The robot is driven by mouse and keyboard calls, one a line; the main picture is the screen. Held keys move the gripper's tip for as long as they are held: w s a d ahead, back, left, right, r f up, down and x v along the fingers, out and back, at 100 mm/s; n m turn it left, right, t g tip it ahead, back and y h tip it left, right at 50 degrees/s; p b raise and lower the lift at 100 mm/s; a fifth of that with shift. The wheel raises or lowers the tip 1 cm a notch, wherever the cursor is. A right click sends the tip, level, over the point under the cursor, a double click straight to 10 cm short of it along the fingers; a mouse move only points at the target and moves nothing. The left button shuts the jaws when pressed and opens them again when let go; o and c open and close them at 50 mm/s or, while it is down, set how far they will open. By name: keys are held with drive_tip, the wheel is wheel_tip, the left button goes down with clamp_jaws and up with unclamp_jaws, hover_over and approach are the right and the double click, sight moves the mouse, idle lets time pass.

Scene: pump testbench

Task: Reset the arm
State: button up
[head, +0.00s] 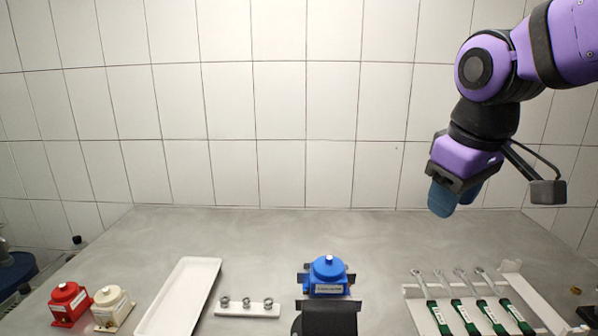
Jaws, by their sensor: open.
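My purple and black arm reaches in from the upper right in the head view. My gripper (455,193) has blue fingertips that point down. It hangs in the air above the right half of the bench, clear of everything on it, with nothing seen between the fingers. The gap between the fingers is partly hidden by the angle. A small camera-like block sticks out on the gripper's right side.
On the grey bench (250,235) a blue pump (328,275) sits in a black holder. An empty white tray (180,300), a strip with rings (247,309), a red pump (69,304) and a cream pump (112,307) stand left. Several green-handled wrenches (466,316) lie right.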

drive_tip(key=s+d+f+m+t, duration=0.1)
drive_tip(key=s+d+m+t, duration=0.1)
drive_tip(key=s+d+m, duration=0.3)
drive_tip(key=s+d, duration=0.3)
drive_tip(key=s, duration=0.2)
drive_tip(key=shift+d+m, duration=0.3)
drive_tip(key=shift+m, duration=0.1)
